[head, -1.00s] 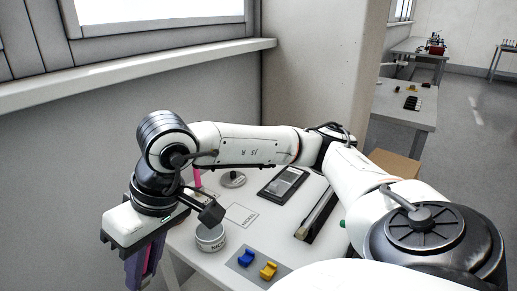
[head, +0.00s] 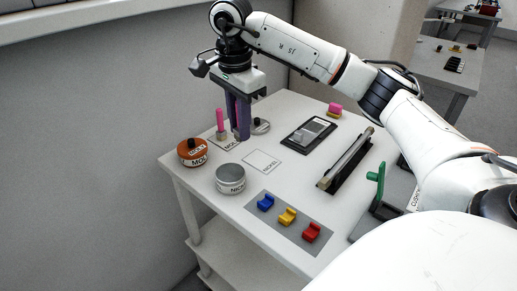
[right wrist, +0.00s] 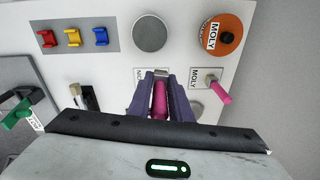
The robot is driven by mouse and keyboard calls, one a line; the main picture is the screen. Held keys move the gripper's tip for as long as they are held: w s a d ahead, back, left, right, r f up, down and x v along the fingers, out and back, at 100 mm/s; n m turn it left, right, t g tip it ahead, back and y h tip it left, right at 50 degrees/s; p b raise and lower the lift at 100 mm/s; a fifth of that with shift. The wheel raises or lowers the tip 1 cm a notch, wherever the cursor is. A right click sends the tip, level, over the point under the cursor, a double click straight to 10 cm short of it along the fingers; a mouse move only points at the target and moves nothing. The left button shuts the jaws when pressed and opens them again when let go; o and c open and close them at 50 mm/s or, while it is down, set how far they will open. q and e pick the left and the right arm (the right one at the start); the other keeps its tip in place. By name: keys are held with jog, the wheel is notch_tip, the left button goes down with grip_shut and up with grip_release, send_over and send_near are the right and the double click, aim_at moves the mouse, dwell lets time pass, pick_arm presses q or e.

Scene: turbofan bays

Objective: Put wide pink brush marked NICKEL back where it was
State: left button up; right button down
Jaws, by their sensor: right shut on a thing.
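My right gripper (head: 240,138) points down over the back left of the table, its purple fingers shut on the wide pink brush. The flat NICKEL outline (head: 262,162) is bare in the head view, right of and nearer than the gripper. In the right wrist view the fingers partly cover this label (right wrist: 139,74). The open grey tin marked NICKEL (head: 230,179) stands at the table's left front. My left gripper is not in view.
A narrow pink brush (head: 219,120) stands upright on the MOLY label, close left of the gripper. An orange MOLY tin (head: 192,153) and a grey lid (head: 261,126) are near. A grey strip (head: 275,222) holds blue, yellow and red rests. A dark tray (head: 309,132) lies right.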

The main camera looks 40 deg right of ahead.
jog(key=d+m+y, duration=0.1)
jog(key=d+m, duration=0.5)
jog(key=m, duration=0.1)
jog(key=shift+g, duration=0.4)
jog(key=f, duration=0.5)
jog(key=f+b, duration=0.1)
jog(key=f, duration=0.4)
jog(key=shift+w, duration=0.2)
jog(key=c, duration=1.6)
grip_release()
jog(key=shift+f, duration=0.1)
notch_tip(320, 180, up, 12)
jog(key=shift+r, duration=0.2)
